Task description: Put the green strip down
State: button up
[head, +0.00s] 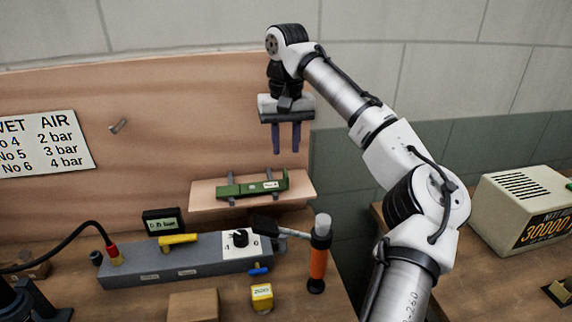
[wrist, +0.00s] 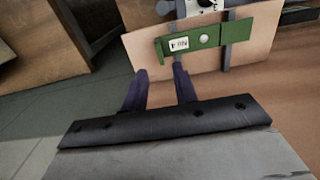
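The green strip (head: 254,187) lies on two grey supports on a small wooden shelf (head: 300,182) at the back board. It carries a white label, and it also shows in the wrist view (wrist: 236,30). My gripper (head: 286,150) hangs above the shelf, fingers pointing down, clear of the strip. The fingers stand apart with nothing between them. In the wrist view my gripper (wrist: 162,78) shows the same gap, with the strip beyond the fingertips.
Below the shelf, a grey bar unit (head: 185,262) with a dial lies on the bench. An orange-handled hammer (head: 318,262), a yellow block (head: 262,297) and a small display (head: 163,221) are nearby. A cream box (head: 520,205) stands on the right bench.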

notch_tip(320, 180, up, 6)
jog(key=shift+f, duration=0.2)
jog(key=shift+f, duration=0.1)
dwell(0.6)
